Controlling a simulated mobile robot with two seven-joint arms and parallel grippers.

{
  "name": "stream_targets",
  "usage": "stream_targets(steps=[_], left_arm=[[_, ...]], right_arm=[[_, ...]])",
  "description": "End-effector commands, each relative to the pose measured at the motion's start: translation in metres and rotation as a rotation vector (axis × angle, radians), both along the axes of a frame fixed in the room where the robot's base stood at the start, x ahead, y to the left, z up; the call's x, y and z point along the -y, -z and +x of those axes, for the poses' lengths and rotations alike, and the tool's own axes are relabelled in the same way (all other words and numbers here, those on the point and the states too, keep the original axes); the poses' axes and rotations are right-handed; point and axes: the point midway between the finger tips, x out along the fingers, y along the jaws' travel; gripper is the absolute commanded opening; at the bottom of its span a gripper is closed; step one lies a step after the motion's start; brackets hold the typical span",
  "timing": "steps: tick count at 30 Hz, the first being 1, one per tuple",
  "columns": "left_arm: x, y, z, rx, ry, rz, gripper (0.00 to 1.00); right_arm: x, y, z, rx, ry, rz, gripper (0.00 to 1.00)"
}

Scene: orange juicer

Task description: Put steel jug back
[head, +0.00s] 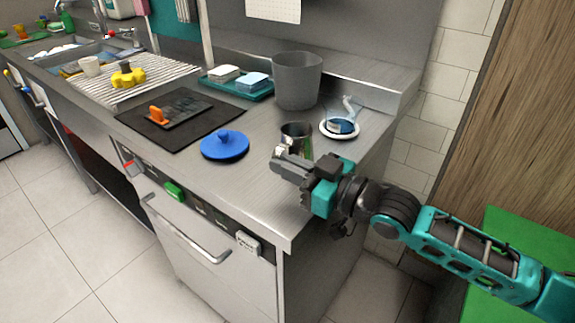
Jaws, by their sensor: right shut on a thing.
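The steel jug (297,133) is a shiny metal cup near the right end of the steel counter. It looks upright, with its lower front partly hidden by my gripper. My right gripper (281,157) reaches in from the right and is shut on the jug's near side. I cannot tell whether the jug's base touches the counter. My left gripper is not in view.
A blue lid (225,146) lies left of the jug. A grey bin (297,82) stands behind it, and a white ring-shaped holder (339,128) is close on its right. A black mat (150,129) and a teal tray (237,88) lie farther left.

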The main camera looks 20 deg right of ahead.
Motion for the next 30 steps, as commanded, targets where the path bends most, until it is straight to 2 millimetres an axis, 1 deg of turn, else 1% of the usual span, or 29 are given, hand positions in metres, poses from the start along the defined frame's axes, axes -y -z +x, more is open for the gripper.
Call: stream_targets(steps=[4,5,12,19,22,26,30], left_arm=[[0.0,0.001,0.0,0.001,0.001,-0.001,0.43],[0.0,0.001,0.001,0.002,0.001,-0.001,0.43],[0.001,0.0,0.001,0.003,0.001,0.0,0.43],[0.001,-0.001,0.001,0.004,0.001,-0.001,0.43],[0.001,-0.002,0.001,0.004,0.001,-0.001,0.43],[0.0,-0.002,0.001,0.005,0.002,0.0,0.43],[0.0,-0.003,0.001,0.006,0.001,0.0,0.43]], right_arm=[[0.0,0.002,0.0,0.002,0.0,0.0,0.0],[0.0,0.003,0.0,0.0,0.0,0.0,0.1],[0.0,0.002,0.0,0.0,0.0,0.0,0.33],[0.0,0.002,0.0,0.0,0.0,0.0,0.33],[0.001,-0.002,-0.001,0.0,0.0,0.0,0.33],[0.01,0.001,-0.011,-0.004,0.002,-0.002,0.33],[0.024,0.001,-0.028,-0.005,0.001,-0.004,0.33]])
